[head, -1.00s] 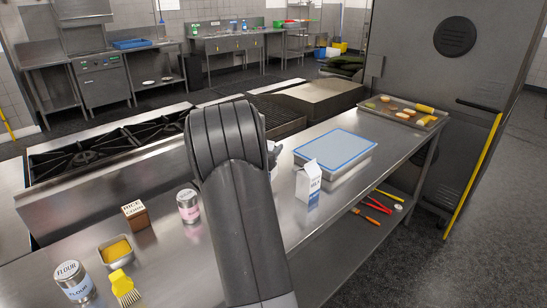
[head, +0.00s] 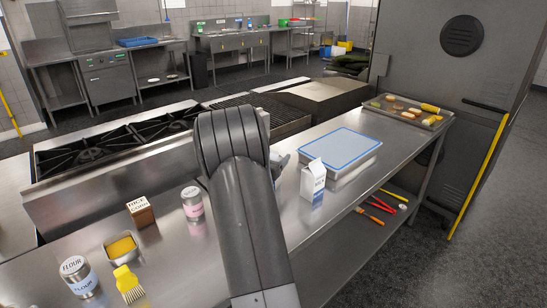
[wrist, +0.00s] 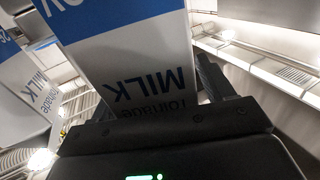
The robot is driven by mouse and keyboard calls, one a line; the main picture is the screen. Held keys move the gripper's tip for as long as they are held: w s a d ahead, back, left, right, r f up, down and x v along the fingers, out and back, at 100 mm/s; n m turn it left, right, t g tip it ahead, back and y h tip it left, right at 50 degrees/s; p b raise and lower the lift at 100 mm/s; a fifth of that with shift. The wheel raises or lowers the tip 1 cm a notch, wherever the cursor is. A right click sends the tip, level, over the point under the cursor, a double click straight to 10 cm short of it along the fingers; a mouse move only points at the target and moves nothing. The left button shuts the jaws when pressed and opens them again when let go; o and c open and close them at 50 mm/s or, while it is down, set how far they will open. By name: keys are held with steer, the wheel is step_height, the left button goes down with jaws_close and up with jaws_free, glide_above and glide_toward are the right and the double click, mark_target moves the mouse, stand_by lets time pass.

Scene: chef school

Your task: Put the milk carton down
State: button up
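The milk carton (head: 313,182) is white with a blue lower part and a gabled top. In the head view it is upright at the near edge of the steel counter (head: 160,272), close in front of the blue-rimmed pan (head: 340,145). I cannot tell if its base touches the counter. In the wrist view the carton (wrist: 135,50) fills the middle, its MILK lettering upside down. My gripper (wrist: 158,105) has its fingers on either side of the carton, close against it, and looks shut on it. My arm hides most of the gripper in the head view.
A tray of food (head: 408,111) sits at the counter's far end. Two tins (head: 192,204) (head: 79,277), a brown box (head: 140,211), a small yellow-filled pan (head: 121,246) and a yellow brush (head: 128,284) stand left. A stove (head: 110,150) lies behind.

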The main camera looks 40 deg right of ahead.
steer(key=shift+r, duration=0.15)
steer(key=s+a+r+n+t+y, duration=0.25)
steer(key=a+y, duration=0.25)
steer(key=a, duration=0.7)
steer(key=s+a+r+n+t+y, duration=0.1)
steer(key=a+r+n+y, duration=0.25)
steer(key=a, duration=0.85)
steer(key=s+a+r+n+t+y, duration=0.25)
steer(key=a+y, duration=0.35)
steer(key=a, duration=0.5)
steer(key=s+a+n+g+y, duration=0.1)
steer(key=s+a+n+g, duration=0.1)
steer(key=s, duration=1)
steer(key=s+a+n+g+y, duration=0.1)
steer(key=s+a+n+g, duration=0.2)
steer(key=s, duration=0.8)
steer(key=a+g, duration=0.2)
steer(key=a, duration=0.2)
steer(key=shift+s+a+r, duration=0.15)
steer(key=shift+s+r, duration=0.05)
steer(key=shift+s, duration=0.2)
stand_by(1.2)
